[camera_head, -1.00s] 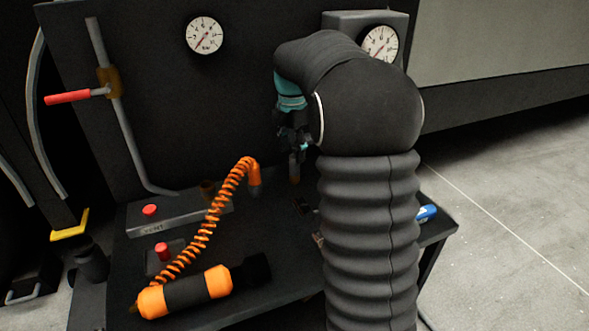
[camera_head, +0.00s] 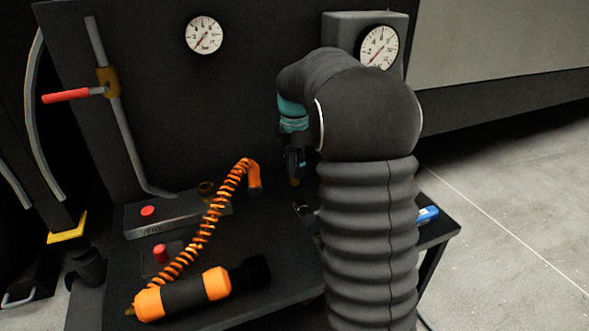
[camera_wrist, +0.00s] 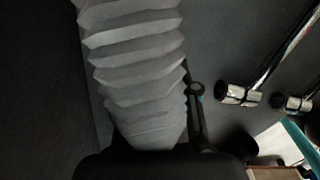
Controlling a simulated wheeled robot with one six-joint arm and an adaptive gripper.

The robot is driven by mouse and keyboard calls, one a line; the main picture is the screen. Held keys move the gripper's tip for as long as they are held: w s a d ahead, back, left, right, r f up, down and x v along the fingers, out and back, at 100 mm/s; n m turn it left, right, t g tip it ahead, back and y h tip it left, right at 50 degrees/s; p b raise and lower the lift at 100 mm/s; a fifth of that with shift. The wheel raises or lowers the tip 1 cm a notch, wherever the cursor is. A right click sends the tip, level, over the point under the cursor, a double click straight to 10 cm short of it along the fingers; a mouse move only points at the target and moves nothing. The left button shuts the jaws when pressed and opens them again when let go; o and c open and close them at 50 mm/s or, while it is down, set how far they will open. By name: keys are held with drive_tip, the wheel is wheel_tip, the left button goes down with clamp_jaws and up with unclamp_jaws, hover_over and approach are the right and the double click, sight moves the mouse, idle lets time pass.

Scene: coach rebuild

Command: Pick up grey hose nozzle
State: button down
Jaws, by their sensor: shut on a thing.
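My gripper (camera_head: 292,158) hangs pointing down behind my arm's bend in the head view, above the black bench. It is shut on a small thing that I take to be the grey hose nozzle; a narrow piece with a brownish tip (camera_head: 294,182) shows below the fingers. The nozzle's shape is mostly hidden and dark.
An orange coiled hose (camera_head: 207,222) stands left of my gripper, with an orange-and-black cylinder (camera_head: 183,293) in front. A grey box (camera_head: 160,216) with a red button is behind. Chrome-ended tools (camera_wrist: 240,95) lie right in the wrist view. A blue item (camera_head: 427,214) sits at the bench's right edge.

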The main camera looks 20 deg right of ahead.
drive_tip(key=shift+r, duration=0.1)
drive_tip(key=shift+r, duration=0.55)
drive_tip(key=r+p, duration=0.1)
drive_tip(key=r, duration=0.2)
drive_tip(key=shift+s+r, duration=0.15)
drive_tip(key=shift+s, duration=0.05)
drive_tip(key=s+d+r+p, duration=0.2)
drive_tip(key=s+r+p, duration=0.3)
drive_tip(key=s+r, duration=0.6)
idle(0.3)
